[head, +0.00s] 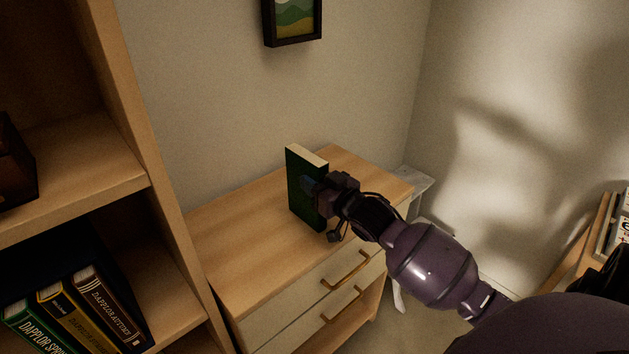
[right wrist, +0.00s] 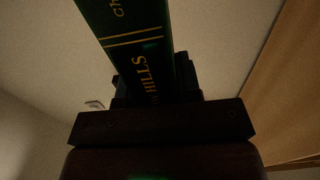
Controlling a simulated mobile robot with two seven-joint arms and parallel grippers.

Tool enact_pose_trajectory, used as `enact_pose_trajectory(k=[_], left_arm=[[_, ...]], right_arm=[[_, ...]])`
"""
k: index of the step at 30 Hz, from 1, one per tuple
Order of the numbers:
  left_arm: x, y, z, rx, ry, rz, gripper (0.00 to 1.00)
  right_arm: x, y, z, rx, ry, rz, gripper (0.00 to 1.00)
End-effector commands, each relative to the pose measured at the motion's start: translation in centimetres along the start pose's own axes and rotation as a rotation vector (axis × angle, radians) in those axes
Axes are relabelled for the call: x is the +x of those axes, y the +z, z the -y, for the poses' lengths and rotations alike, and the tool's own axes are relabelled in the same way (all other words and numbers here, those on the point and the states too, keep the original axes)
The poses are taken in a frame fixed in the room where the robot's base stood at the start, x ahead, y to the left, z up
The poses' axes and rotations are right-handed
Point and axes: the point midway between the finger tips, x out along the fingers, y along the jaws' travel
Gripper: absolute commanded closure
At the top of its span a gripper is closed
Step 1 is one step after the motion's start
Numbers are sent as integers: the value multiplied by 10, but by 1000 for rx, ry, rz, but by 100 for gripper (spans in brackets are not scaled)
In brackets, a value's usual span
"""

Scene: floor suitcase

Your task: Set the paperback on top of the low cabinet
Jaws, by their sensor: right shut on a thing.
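The paperback (head: 302,190) is dark green with pale page edges. It stands upright at the low cabinet's wooden top (head: 245,235); its lower edge looks to be at or just above the surface, and I cannot tell if it touches. My right gripper (head: 318,186) is shut on the paperback from the right side. In the right wrist view the green spine (right wrist: 140,45) with gold lettering rises from between the jaws (right wrist: 155,92). My left gripper is not in view.
A tall wooden shelf (head: 150,200) with several books (head: 85,310) stands at the left, close to the cabinet. A framed picture (head: 292,20) hangs on the wall behind. The cabinet top left of the paperback is clear. Another shelf with books (head: 620,225) is at the right edge.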

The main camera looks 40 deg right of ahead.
Motion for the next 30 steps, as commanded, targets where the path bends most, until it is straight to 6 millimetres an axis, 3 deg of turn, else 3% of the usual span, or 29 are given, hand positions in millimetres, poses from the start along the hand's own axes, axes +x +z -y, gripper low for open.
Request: enact_pose_trajectory(k=[4,5,9,20,30], left_arm=[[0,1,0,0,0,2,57],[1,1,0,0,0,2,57],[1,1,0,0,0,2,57],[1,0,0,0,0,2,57],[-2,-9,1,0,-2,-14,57]], right_arm=[[0,2,0,0,0,-2,100],[0,2,0,0,0,0,64],[0,2,0,0,0,0,43],[-1,-1,0,0,0,0,43],[-47,-2,0,1,1,-1,43]])
